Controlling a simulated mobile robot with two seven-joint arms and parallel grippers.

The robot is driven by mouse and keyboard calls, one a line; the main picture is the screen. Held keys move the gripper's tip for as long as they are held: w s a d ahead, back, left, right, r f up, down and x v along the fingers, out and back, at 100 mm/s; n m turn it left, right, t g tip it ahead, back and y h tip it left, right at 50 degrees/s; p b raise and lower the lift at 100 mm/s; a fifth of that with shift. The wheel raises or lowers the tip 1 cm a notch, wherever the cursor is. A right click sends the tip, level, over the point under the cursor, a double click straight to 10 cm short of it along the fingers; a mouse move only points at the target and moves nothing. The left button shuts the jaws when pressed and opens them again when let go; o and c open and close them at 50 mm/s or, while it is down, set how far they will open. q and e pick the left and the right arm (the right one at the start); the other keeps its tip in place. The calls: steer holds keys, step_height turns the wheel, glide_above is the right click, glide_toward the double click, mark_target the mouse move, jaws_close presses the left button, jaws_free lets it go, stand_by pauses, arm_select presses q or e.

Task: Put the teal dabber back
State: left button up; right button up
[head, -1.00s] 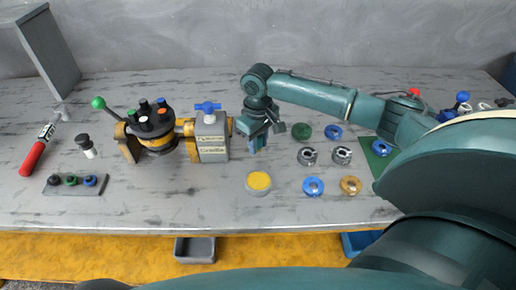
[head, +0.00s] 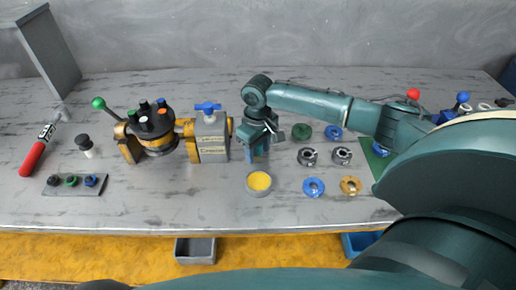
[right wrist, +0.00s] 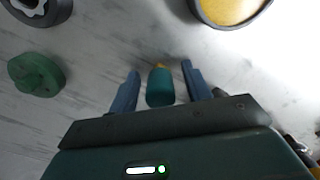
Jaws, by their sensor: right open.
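The teal dabber (right wrist: 160,88) shows in the right wrist view as a short teal cylinder with a yellow tip. It is between the fingers of my right gripper (right wrist: 160,73), with a gap on each side. The gripper is open. In the head view my right gripper (head: 257,152) points down at the bench, right of the grey valve block; the dabber cannot be made out there. A round grey dish with a yellow filling (head: 259,181) stands just in front of the gripper and shows in the wrist view (right wrist: 228,8). My left gripper is not in view.
The motor (head: 155,130) with a green-knobbed lever and the valve block (head: 211,140) with a blue handle stand to the left. Several rings and discs, including a green disc (head: 304,132), lie to the right. The front middle of the bench (head: 180,205) is clear.

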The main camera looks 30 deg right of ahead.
steer(key=shift+r, duration=0.1)
step_height(320, 180, up, 12)
steer(key=shift+r, duration=0.1)
stand_by(0.4)
stand_by(0.4)
